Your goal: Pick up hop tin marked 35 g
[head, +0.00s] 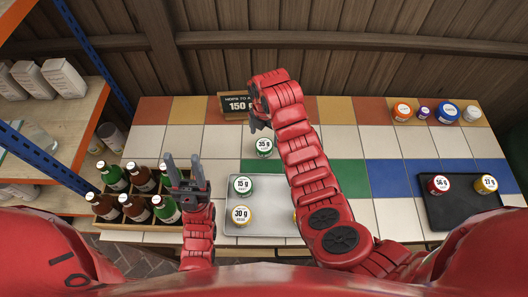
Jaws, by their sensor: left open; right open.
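The hop tin marked 35 g (264,145) has a white top and a green side. It stands on the tiled table behind the grey tray, left of my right arm. My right gripper (259,122) is open and empty just behind this tin, in front of the sign; its fingers are partly hidden by its own hand. My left gripper (186,168) is open and empty, fingers pointing up, beside the bottle crate and left of the grey tray.
The grey tray (265,185) holds tins marked 15 g (243,185) and 30 g (241,216), plus a yellow one mostly hidden by my arm. A black sign (235,104) reads 150. A bottle crate (125,229) stands left; a black tray (460,211) with two tins, right. Several jars (446,113) stand back right.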

